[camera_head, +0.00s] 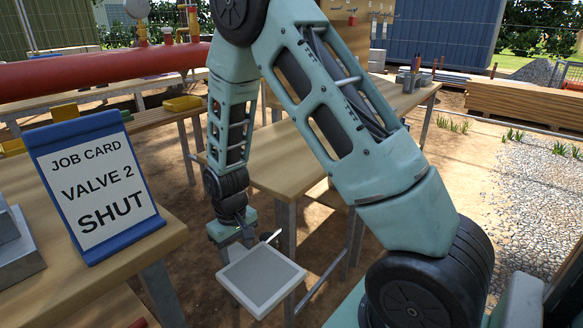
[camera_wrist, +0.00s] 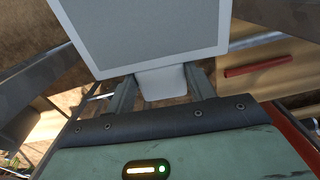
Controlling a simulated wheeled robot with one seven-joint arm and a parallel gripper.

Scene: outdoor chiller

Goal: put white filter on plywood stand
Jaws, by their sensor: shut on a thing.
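The white filter (camera_head: 262,279) is a flat square panel with a grey face and a pale frame. My gripper (camera_head: 243,241) is shut on it and holds it in the air, in front of the middle wooden table. In the wrist view the filter (camera_wrist: 145,30) fills the top middle, and its short white tab (camera_wrist: 162,83) sits between the two fingers of my gripper (camera_wrist: 162,92). I cannot tell for sure which thing is the plywood stand; a wooden upright panel (camera_head: 350,18) at the back is partly hidden by my arm.
A wooden table (camera_head: 278,165) stands behind the filter. At the left, another table (camera_head: 130,280) bears a blue-framed job card (camera_head: 97,187) reading "VALVE 2 SHUT" and grey metal blocks (camera_head: 14,250). A red pipe (camera_head: 105,75) crosses the back left. Open ground (camera_head: 480,190) lies right.

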